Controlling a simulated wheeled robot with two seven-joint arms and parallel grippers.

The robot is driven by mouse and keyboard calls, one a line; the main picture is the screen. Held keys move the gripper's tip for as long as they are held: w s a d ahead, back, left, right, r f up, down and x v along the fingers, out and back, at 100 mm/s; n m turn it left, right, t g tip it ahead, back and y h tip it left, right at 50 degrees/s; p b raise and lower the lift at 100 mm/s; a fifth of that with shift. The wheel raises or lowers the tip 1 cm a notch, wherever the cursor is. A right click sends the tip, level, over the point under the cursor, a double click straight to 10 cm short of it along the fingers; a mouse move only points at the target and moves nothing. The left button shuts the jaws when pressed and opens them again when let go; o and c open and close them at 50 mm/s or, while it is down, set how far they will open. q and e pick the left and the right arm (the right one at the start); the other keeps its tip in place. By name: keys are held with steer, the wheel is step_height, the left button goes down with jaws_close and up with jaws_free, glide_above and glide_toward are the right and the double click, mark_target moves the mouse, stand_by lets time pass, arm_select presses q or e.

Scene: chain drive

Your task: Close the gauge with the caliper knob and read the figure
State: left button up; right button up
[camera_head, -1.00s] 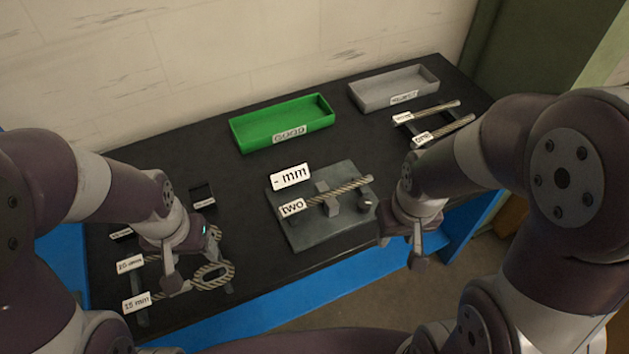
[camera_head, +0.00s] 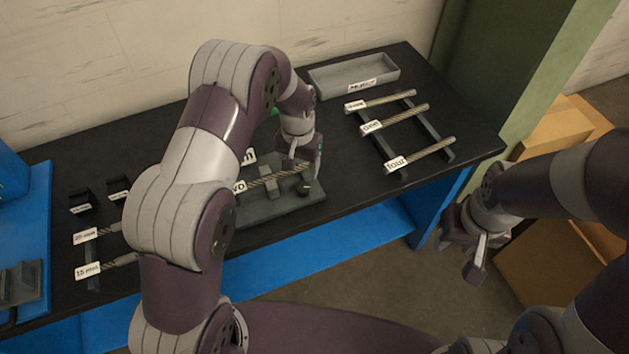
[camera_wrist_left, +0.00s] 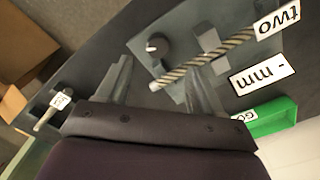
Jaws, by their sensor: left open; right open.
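The gauge (camera_head: 278,208) is a grey plate on the black table. A rope piece (camera_wrist_left: 205,58) labelled "two" (camera_wrist_left: 277,20) lies across it, by a grey block (camera_wrist_left: 213,45). The gauge's display plate (camera_wrist_left: 263,77) reads "- mm". The round dark caliper knob (camera_wrist_left: 157,44) shows in the left wrist view near the plate's end. My left gripper (camera_head: 304,166) is over that end, open. In the left wrist view its fingers (camera_wrist_left: 160,75) point towards the knob, with the rope's end between them, apparently nothing gripped. My right gripper (camera_head: 476,246) is open and empty beyond the table's front edge.
A rack (camera_head: 425,131) with labelled rope pieces stands right of the gauge, below a grey tray (camera_head: 352,88). The green tray (camera_wrist_left: 275,119) is mostly behind my left arm. Labelled ropes (camera_head: 122,260) lie at left. Cardboard boxes (camera_head: 545,265) stand at right.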

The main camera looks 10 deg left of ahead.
mark_target(303, 186)
arm_select(q)
steer(key=shift+a+f+p, duration=0.15)
steer(key=shift+f+p, duration=0.05)
steer(key=shift+f, duration=0.45)
steer(key=shift+a+f+p, duration=0.15)
steer(key=shift+f, duration=0.45)
steer(key=f, duration=0.1)
steer(key=d+f+p, duration=0.1)
steer(key=f, duration=0.3)
steer(key=shift+w+d, duration=0.25)
steer(key=shift+w, duration=0.1)
steer(key=shift+s+f, duration=0.1)
steer(key=shift+f, duration=0.3)
steer(key=shift+s+a+f, duration=0.1)
steer(key=shift+a+f, duration=0.15)
steer(key=shift+a, duration=0.2)
steer(key=shift+d, duration=0.2)
steer(key=c, duration=1.1)
steer(key=shift+o, duration=0.2)
arm_select(e)
steer(key=shift+w+d+r, duration=0.1)
steer(key=shift+w+r, duration=0.1)
steer(key=shift+r, duration=0.4)
steer(key=shift+w+d+r, duration=0.1)
steer(key=shift+w+r, duration=0.05)
steer(key=shift+r, duration=0.45)
